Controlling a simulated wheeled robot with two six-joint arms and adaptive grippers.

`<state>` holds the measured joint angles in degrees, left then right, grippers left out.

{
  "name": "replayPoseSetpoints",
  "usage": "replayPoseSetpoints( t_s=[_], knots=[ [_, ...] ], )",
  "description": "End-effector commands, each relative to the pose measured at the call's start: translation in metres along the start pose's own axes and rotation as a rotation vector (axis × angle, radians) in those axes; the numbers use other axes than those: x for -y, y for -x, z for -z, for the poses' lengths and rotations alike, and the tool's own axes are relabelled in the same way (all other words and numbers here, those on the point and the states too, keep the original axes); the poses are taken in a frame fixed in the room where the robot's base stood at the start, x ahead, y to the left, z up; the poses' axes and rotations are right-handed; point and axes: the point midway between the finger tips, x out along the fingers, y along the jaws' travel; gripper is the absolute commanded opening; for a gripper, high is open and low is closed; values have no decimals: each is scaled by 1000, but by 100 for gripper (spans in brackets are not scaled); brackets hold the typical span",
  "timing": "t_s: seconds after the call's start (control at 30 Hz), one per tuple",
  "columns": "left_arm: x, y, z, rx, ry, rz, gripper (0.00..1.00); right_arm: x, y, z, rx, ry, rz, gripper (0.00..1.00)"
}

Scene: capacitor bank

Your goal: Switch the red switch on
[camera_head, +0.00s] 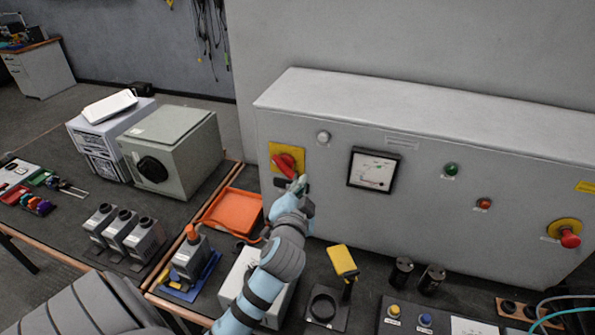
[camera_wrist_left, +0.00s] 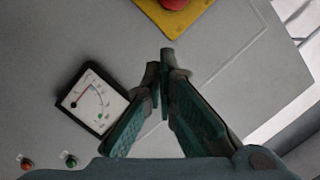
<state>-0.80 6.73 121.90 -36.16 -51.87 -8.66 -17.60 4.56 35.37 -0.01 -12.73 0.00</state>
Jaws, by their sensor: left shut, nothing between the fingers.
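The red switch (camera_head: 285,165) is a rotary handle on a yellow plate (camera_head: 296,152) at the left of the grey cabinet front. In the head view its handle lies tilted. My left gripper (camera_head: 299,183) is shut and empty, just below and right of the switch; I cannot tell from the head view whether it touches. In the left wrist view, the gripper fingertips (camera_wrist_left: 161,60) point towards the yellow plate (camera_wrist_left: 178,22), with a gap in the picture. Only the lower part of the red switch (camera_wrist_left: 174,4) shows there, at the top edge. My right gripper is not in view.
A dial meter (camera_head: 373,169) sits right of the switch, with green (camera_head: 451,169) and red (camera_head: 484,204) lamps and a red emergency button (camera_head: 569,237) farther right. An orange tray (camera_head: 233,211), a yellow handheld device (camera_head: 342,262) and black cylinders stand on the bench below.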

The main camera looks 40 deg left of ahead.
Motion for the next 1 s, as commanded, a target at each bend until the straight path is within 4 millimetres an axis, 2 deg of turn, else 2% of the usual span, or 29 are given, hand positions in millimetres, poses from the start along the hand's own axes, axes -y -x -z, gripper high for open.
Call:
replayPoseSetpoints(
  t_s=[0.17, 0.27, 0.4, 0.6, 0.8, 1.0],
  knots=[
    [-1, -12, 1, -2, -3, -1, 0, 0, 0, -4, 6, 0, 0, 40],
    [0, -28, 1, 0, -2, -1, 0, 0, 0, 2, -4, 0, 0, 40],
    [-1, -59, 1, -1, -3, -2, 0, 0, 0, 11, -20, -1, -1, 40],
    [-2, -102, 1, 0, 0, -4, 0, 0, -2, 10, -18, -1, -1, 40],
    [-3, -108, -30, 0, -3, -6, 0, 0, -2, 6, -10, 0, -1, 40],
    [-3, -110, -38, -2, 0, -6, 0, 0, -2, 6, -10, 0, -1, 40]
  ],
)
